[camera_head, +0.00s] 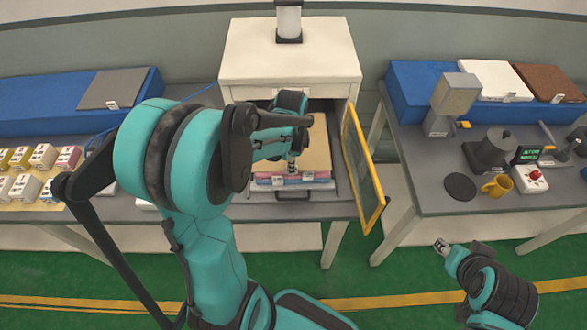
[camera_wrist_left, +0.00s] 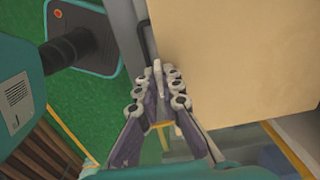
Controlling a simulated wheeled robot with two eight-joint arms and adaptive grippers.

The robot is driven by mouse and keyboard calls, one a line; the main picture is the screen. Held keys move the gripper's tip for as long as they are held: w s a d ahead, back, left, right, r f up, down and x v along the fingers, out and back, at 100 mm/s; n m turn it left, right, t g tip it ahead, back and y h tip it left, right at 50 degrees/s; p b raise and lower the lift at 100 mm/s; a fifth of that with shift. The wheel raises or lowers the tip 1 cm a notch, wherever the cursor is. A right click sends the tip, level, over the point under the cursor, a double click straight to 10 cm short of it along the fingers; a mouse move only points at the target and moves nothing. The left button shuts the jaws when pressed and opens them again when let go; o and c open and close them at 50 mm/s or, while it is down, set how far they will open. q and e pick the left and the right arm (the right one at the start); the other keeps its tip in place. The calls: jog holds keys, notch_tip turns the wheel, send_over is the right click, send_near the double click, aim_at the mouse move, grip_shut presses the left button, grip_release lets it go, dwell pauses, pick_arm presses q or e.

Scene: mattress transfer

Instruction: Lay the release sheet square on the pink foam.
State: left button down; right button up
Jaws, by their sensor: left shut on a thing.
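The tan release sheet (camera_head: 318,145) lies over a stack inside the white machine's chamber, at the centre of the head view. The pink foam (camera_head: 317,184) shows as a pink strip with blue along the stack's front edge. My left gripper (camera_head: 292,168) reaches in from above and is shut on the sheet at its near edge. In the left wrist view the fingertips (camera_wrist_left: 160,70) meet at the border of the broad tan sheet (camera_wrist_left: 240,55). The arm hides part of the sheet, so I cannot tell how square it lies. My right gripper (camera_head: 441,246) hangs away at the lower right.
The white machine (camera_head: 290,50) stands open, with its yellow-framed door (camera_head: 361,165) swung out to the right. Small boxes (camera_head: 43,156) sit at left. Green floor is clear in front.

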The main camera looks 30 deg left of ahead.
pick_arm(q)
jog(key=shift+w+a+f, duration=0.2)
jog(key=shift+w+f, duration=0.2)
jog(key=shift+w, duration=0.2)
jog(key=shift+w+a+f, duration=0.2)
jog(key=shift+w+f, duration=0.2)
jog(key=shift+w, duration=0.2)
jog(key=shift+f+b, duration=0.7)
jog(key=shift+f, duration=1.3)
jog(key=shift+f, duration=0.1)
jog(key=c, duration=1.7)
grip_release()
